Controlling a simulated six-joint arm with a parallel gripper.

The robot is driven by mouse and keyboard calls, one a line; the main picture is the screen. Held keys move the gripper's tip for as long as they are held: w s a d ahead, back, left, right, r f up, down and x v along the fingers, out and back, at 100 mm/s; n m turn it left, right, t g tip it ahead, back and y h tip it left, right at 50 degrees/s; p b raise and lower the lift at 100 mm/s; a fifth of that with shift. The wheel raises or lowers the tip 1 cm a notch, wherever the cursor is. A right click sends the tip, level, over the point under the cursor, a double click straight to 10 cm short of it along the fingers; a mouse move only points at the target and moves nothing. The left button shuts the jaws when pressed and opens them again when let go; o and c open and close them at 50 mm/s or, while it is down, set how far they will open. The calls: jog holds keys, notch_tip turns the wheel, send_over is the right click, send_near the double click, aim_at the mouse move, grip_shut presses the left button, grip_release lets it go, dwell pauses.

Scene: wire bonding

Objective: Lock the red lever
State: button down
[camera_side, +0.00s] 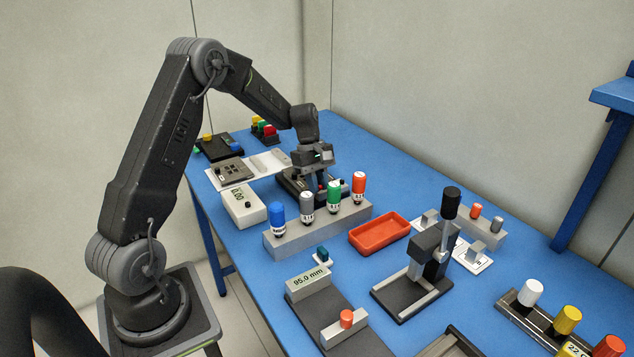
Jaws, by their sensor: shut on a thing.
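My gripper (320,190) points down over a dark fixture (290,183) on the blue table, behind a grey block with coloured-capped vials. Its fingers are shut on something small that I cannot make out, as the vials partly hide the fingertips. I cannot pick out a red lever for certain. A small red part (270,132) stands at the far end of the table, beside green and yellow ones, apart from my gripper.
The grey vial block (340,222) stands just in front of my gripper. A white box with a display (244,207) is to the left. An orange tray (379,234) and a black press (425,262) stand to the right.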

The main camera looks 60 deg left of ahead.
jog(key=shift+d+f+y, duration=0.3)
jog(key=shift+d+y, duration=0.25)
jog(key=shift+y, duration=0.45)
jog(key=shift+d+f+y, duration=0.3)
jog(key=shift+f+y, duration=0.1)
jog(key=shift+y, duration=0.6)
jog(key=c, duration=1)
grip_release()
jog(key=shift+c, duration=0.2)
jog(key=shift+r, duration=0.15)
notch_tip(320, 180, up, 14)
jog(key=shift+f, duration=0.2)
jog(key=shift+d, duration=0.1)
